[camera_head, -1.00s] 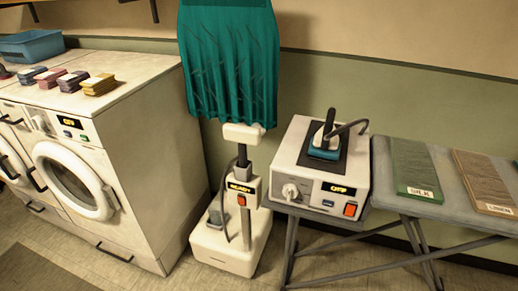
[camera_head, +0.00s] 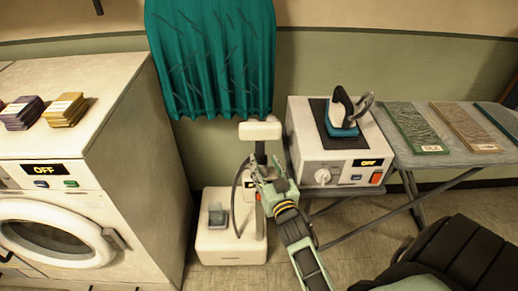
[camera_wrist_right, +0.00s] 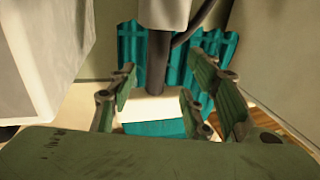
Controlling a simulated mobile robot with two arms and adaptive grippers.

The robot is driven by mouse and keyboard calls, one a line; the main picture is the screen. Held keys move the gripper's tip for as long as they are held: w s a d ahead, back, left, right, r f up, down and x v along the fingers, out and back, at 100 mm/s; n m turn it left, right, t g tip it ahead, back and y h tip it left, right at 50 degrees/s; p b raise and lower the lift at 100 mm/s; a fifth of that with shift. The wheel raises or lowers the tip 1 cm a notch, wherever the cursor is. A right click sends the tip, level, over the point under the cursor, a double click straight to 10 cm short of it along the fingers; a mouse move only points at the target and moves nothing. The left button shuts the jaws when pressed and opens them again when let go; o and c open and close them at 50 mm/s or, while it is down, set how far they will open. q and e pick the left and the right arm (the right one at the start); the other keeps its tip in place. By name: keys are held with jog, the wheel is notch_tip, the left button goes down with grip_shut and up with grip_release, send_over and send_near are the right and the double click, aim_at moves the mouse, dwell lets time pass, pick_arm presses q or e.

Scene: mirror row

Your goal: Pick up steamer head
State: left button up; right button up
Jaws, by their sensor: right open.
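The steamer head (camera_head: 260,130) is a white block on top of a dark upright handle, above the white steamer base (camera_head: 230,252). My right gripper (camera_head: 268,166) is in front of the steamer, just below the head, and partly hides the handle and the steamer's control box. In the right wrist view, the gripper (camera_wrist_right: 163,72) is open, with fingers on both sides of the dark handle (camera_wrist_right: 158,65). The white head (camera_wrist_right: 160,104) shows between and beyond the fingers. I cannot tell whether any finger touches it. My left gripper is not in view.
A teal pleated garment (camera_head: 212,60) hangs just above and behind the head. A white box station with an iron (camera_head: 343,108) stands close on the right, beside the ironing board (camera_head: 460,154). A washing machine (camera_head: 60,232) stands left. A dark hose (camera_head: 237,196) loops by the steamer.

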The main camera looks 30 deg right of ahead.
aim_at(261, 154)
jog(key=x, duration=0.7)
jog(key=shift+w+d+f+p, duration=0.2)
jog(key=shift+d+f+p, duration=0.1)
jog(key=shift+d+p, duration=0.05)
grip_shut()
jog(key=shift+r, duration=0.1)
